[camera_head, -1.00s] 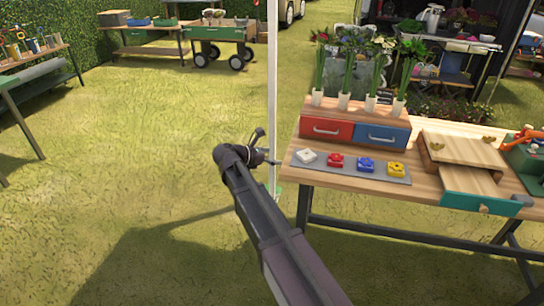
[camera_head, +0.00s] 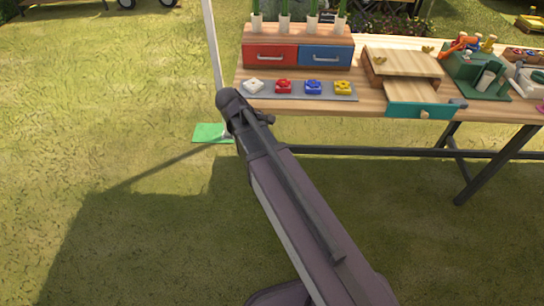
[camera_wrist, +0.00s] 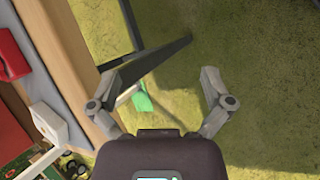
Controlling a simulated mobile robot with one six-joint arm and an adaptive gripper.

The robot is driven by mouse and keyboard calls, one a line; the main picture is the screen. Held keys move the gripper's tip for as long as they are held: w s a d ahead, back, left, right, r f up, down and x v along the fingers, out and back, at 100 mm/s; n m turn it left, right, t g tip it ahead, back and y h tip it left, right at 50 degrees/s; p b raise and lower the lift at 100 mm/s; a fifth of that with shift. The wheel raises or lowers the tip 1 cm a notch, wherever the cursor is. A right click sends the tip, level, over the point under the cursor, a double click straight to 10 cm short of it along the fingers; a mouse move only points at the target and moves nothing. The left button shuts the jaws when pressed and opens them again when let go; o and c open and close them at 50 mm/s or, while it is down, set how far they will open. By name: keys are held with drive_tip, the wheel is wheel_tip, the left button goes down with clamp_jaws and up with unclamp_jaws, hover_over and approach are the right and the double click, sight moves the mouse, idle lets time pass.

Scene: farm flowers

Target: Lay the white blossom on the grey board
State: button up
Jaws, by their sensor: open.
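The grey board (camera_head: 300,91) lies along the front left of the wooden table. A white blossom-shaped piece (camera_head: 253,86) sits at its left end, with red (camera_head: 284,87), blue (camera_head: 313,88) and yellow (camera_head: 343,88) pieces to its right. I cannot tell whether this white piece is the blossom meant. Green stems (camera_head: 284,22) stand in white holders behind; their heads are cut off above the picture. My gripper is open and empty in the wrist view (camera_wrist: 160,78), over grass beside the table edge. In the head view it is mostly hidden by my arm.
A box with a red drawer (camera_head: 275,53) and a blue drawer (camera_head: 325,56) stands behind the board. A wooden case with a teal drawer front (camera_head: 416,110) is to its right. A white pole (camera_head: 213,45) rises left of the table from a green base (camera_head: 210,132).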

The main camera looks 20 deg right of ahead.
drive_tip(key=s+d+f+m+g+y, duration=0.1)
drive_tip(key=s+m+y, duration=0.4)
drive_tip(key=s+m, duration=0.5)
drive_tip(key=shift+s+f+y, duration=0.4)
drive_tip(key=shift+s+f, duration=0.05)
drive_tip(key=shift+f, duration=0.3)
drive_tip(key=shift+d, duration=0.1)
